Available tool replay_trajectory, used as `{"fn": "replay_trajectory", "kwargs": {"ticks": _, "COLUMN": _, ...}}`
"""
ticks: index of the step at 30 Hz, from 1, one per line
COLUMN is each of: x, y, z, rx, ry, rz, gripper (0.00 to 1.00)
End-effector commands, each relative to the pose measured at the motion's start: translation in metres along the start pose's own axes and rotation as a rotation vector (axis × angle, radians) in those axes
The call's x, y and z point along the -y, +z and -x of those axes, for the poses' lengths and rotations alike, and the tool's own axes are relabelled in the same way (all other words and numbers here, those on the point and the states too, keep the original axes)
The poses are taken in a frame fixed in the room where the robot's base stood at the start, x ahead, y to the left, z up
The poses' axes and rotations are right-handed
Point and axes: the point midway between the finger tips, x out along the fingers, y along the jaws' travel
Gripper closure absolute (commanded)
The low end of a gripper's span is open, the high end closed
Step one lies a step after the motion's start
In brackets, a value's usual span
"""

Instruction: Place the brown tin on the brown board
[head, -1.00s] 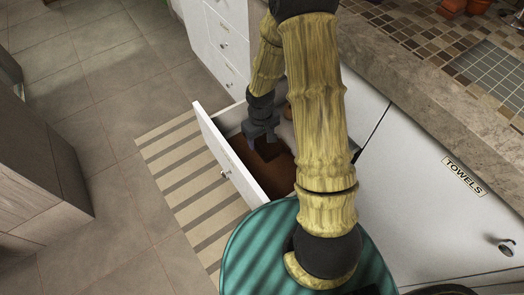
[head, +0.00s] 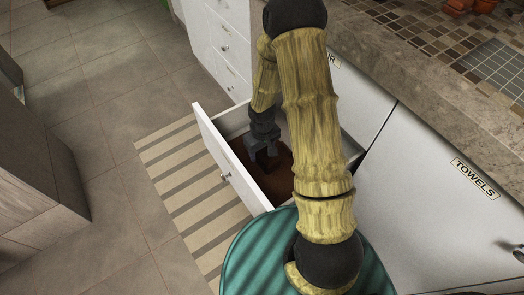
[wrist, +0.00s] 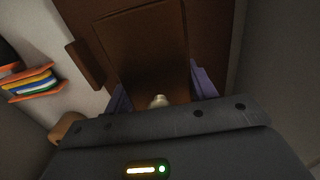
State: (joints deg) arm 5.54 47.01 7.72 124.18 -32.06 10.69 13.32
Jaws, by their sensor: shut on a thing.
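My gripper (head: 265,152) reaches down into an open white drawer (head: 232,170). It is shut on the brown tin, a dark brown boxy thing (wrist: 143,45) between the two purple fingers in the wrist view. In the head view the tin is a dark shape just below the fingers, hard to make out. The brown board (head: 283,178) lies in the drawer under the gripper; a darker brown surface (wrist: 212,35) around the tin in the wrist view looks like it. I cannot tell whether the tin touches the board.
The drawer's front and side walls stand close around my gripper. In the wrist view, an orange holder (wrist: 30,90) with coloured items is at left, and a small brown block (wrist: 86,63) is beside the tin. A striped rug (head: 180,185) lies left of the drawer; a counter (head: 430,100) is at right.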

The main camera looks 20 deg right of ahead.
Motion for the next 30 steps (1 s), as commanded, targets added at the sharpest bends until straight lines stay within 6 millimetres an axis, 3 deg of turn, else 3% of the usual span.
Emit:
{"fn": "replay_trajectory", "kwargs": {"ticks": 5, "x": 0.0, "y": 0.0, "z": -0.002, "rx": 0.0, "ry": 0.0, "rz": 0.0, "gripper": 0.8}}
{"fn": "replay_trajectory", "kwargs": {"ticks": 6, "x": 0.0, "y": 0.0, "z": -0.003, "rx": 0.0, "ry": 0.0, "rz": 0.0, "gripper": 0.42}}
{"fn": "replay_trajectory", "kwargs": {"ticks": 9, "x": 0.0, "y": 0.0, "z": -0.002, "rx": 0.0, "ry": 0.0, "rz": 0.0, "gripper": 0.22}}
{"fn": "replay_trajectory", "kwargs": {"ticks": 20, "x": 0.0, "y": 0.0, "z": 0.002, "rx": 0.0, "ry": 0.0, "rz": 0.0, "gripper": 0.22}}
{"fn": "replay_trajectory", "kwargs": {"ticks": 26, "x": 0.0, "y": -0.001, "z": 0.027, "rx": -0.002, "ry": 0.0, "rz": 0.0, "gripper": 0.22}}
{"fn": "replay_trajectory", "kwargs": {"ticks": 30, "x": 0.0, "y": -0.001, "z": 0.055, "rx": -0.002, "ry": 0.001, "rz": -0.002, "gripper": 0.22}}
